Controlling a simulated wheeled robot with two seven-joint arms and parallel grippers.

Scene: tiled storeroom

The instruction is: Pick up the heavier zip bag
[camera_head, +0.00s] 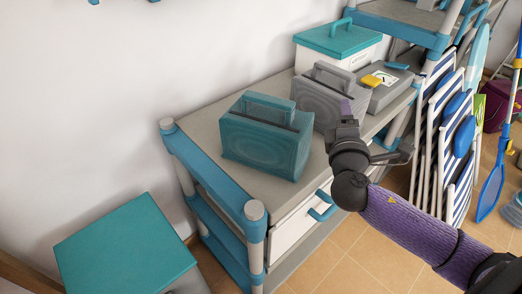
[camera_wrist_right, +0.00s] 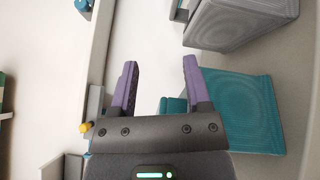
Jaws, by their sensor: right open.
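Two zip bags stand upright on the shelf unit's top. The teal bag (camera_head: 262,146) is nearer, with a raised handle. The grey bag (camera_head: 317,103) stands just behind and to the right, also with a handle. My right gripper (camera_head: 346,108) is in front of the right part of the grey bag and hides some of it. In the right wrist view its purple fingers (camera_wrist_right: 160,85) are apart with nothing between them. There the teal bag (camera_wrist_right: 243,108) is at right, partly behind a finger, and the grey bag (camera_wrist_right: 240,24) is above. Which bag is heavier cannot be seen. My left gripper is not in view.
The shelf top (camera_head: 208,116) also bears a grey case (camera_head: 386,92) with a yellow item and a white box with a teal lid (camera_head: 338,38). A teal box (camera_head: 125,245) stands at lower left. Folded striped chairs (camera_head: 437,135) lean at right.

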